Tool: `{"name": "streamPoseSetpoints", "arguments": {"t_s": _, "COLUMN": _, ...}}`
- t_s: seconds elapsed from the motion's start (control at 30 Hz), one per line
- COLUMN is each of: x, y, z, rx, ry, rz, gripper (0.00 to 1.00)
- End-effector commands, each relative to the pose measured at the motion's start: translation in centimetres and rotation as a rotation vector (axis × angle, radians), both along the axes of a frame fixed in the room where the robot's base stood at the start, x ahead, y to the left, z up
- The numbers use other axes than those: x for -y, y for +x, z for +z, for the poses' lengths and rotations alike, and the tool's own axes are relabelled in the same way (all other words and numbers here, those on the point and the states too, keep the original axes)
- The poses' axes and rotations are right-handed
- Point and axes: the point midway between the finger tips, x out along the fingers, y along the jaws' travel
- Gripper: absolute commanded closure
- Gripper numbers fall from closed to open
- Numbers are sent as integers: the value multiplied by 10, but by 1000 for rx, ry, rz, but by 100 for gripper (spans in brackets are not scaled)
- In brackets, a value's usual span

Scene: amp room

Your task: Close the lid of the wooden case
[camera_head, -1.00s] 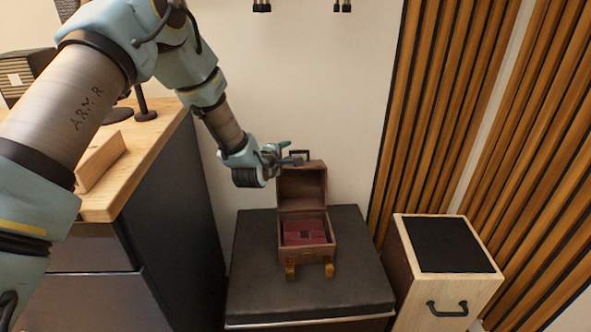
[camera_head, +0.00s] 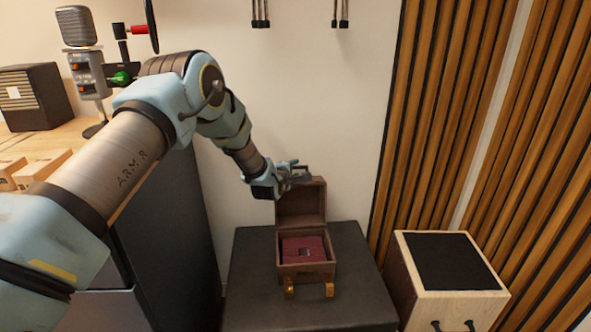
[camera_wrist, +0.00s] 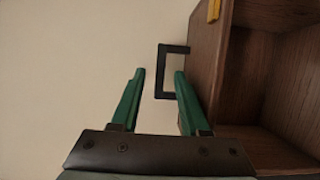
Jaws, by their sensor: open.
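The wooden case (camera_head: 306,272) stands on a dark padded box (camera_head: 350,262) with its lid (camera_head: 301,202) raised upright at the back. Dark red contents (camera_head: 303,247) lie inside it. My gripper (camera_head: 303,174) is at the top edge of the raised lid, at its left side. A black square handle (camera_wrist: 164,71) on the lid's wooden panel (camera_wrist: 214,50) lies just ahead of the fingertips. Contact with the lid cannot be told.
A light wood box with a black top (camera_head: 450,262) stands right of the padded box. A dark cabinet (camera_head: 168,235) with a wooden top is at left, with a microphone (camera_head: 78,28) behind. Slatted wood panels (camera_head: 450,120) line the right wall.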

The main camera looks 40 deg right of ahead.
Motion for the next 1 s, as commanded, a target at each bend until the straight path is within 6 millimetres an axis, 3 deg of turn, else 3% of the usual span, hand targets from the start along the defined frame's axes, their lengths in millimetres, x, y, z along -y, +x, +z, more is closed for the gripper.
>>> {"name": "streamPoseSetpoints", "arguments": {"t_s": 0.43, "x": 8, "y": 4, "z": -3, "rx": 0, "ry": 1, "rz": 0, "gripper": 55}}
{"name": "streamPoseSetpoints", "arguments": {"t_s": 0.83, "x": 8, "y": 4, "z": -3, "rx": 0, "ry": 1, "rz": 0, "gripper": 99}}
{"name": "streamPoseSetpoints", "arguments": {"t_s": 1.0, "x": 8, "y": 4, "z": -3, "rx": 0, "ry": 1, "rz": 0, "gripper": 100}}
